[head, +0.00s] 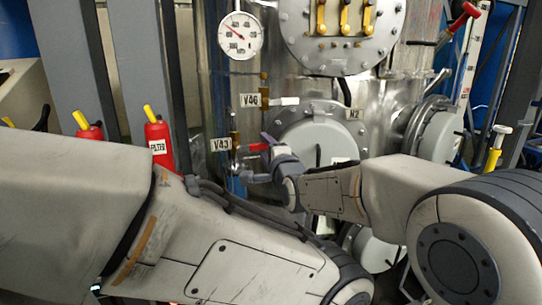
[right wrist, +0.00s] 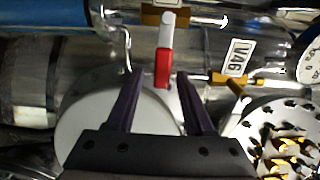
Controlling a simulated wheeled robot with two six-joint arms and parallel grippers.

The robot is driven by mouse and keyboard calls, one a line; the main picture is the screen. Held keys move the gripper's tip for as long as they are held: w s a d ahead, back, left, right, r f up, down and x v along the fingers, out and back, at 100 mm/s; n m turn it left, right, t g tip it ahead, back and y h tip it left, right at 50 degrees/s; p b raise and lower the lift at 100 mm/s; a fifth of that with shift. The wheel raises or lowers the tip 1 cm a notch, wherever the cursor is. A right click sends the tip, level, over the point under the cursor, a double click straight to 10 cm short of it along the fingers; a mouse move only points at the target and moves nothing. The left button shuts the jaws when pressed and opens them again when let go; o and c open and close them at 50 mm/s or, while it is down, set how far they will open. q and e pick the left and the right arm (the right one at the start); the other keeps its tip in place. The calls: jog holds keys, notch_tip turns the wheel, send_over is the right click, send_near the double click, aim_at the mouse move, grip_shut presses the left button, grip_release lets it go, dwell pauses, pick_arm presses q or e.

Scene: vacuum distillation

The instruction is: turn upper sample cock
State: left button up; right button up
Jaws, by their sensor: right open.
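A small cock with a red handle (head: 258,147) sits beside the V43 label (head: 221,144) on the steel vessel. In the right wrist view the red handle (right wrist: 163,68) hangs on a silver lever from a brass body (right wrist: 165,14). My right gripper (head: 253,160) is at the handle; in the right wrist view its dark fingers (right wrist: 158,75) are open on either side of it, with gaps showing on both sides. Whether the fingers reach around its depth is unclear. My left arm crosses the foreground of the head view; its gripper is out of view.
The V46 label (head: 250,100) and its brass fitting are above the cock. A pressure gauge (head: 241,36) is higher up. A round grey cover (head: 322,140) lies just right of my right gripper.

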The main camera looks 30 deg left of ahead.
jog(key=b+v, duration=0.2)
jog(key=v, duration=0.7)
jog(key=shift+s+d, duration=0.2)
jog(key=shift+s, duration=0.05)
